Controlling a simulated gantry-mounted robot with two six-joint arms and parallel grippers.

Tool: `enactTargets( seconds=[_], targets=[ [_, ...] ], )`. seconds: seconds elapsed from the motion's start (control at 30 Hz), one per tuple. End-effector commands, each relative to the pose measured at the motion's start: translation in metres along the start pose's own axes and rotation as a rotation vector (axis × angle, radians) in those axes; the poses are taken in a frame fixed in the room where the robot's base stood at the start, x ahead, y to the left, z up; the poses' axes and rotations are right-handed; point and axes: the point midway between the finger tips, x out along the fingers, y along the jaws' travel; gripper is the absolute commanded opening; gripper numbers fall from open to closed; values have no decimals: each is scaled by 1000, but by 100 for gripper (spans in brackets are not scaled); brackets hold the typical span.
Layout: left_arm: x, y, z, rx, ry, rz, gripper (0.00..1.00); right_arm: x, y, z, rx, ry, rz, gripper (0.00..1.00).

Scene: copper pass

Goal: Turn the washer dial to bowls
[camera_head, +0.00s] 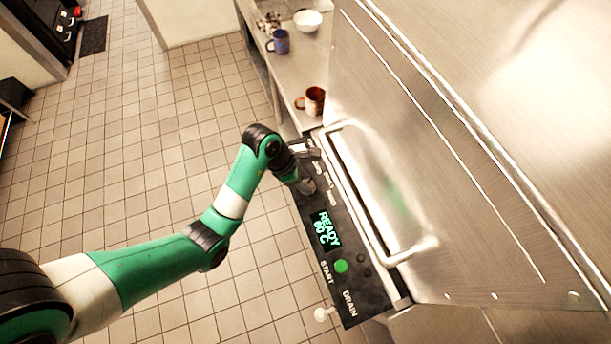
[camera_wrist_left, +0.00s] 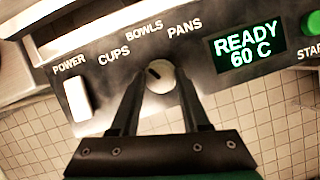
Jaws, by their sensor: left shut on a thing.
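The washer dial (camera_wrist_left: 163,82) is a round pale knob on the dark control panel (camera_wrist_left: 95,52), below the labels CUPS, BOWLS and PANS. Its dark mark points up and to the left, nearer CUPS than BOWLS. My left gripper (camera_wrist_left: 159,78) is shut on the dial, one finger on each side. In the head view, my left gripper (camera_head: 304,182) is at the upper part of the panel and largely hides the dial. My right gripper is not in view.
The display (camera_head: 325,230) reads READY 60 C, with a green START button (camera_head: 341,266) beside it. A metal handle bar (camera_head: 362,200) runs along the washer hood (camera_head: 440,150). A brown mug (camera_head: 312,101), blue mug (camera_head: 279,42) and white bowl (camera_head: 308,20) stand on the counter behind.

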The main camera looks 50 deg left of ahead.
Motion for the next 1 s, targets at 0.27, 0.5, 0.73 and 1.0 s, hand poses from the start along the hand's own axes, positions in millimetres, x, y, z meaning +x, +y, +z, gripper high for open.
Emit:
enactTargets(
  seconds=[0.27,0.5,0.73,1.0],
  targets=[
    [0,1,1,26,-1,-10,0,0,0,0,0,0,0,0],
    [-1,2,1,132,-1,-55,0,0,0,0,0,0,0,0],
    [0,2,1,282,-2,-117,0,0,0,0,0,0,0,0],
    [0,3,1,423,-2,-175,0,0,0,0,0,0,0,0]
  ],
)
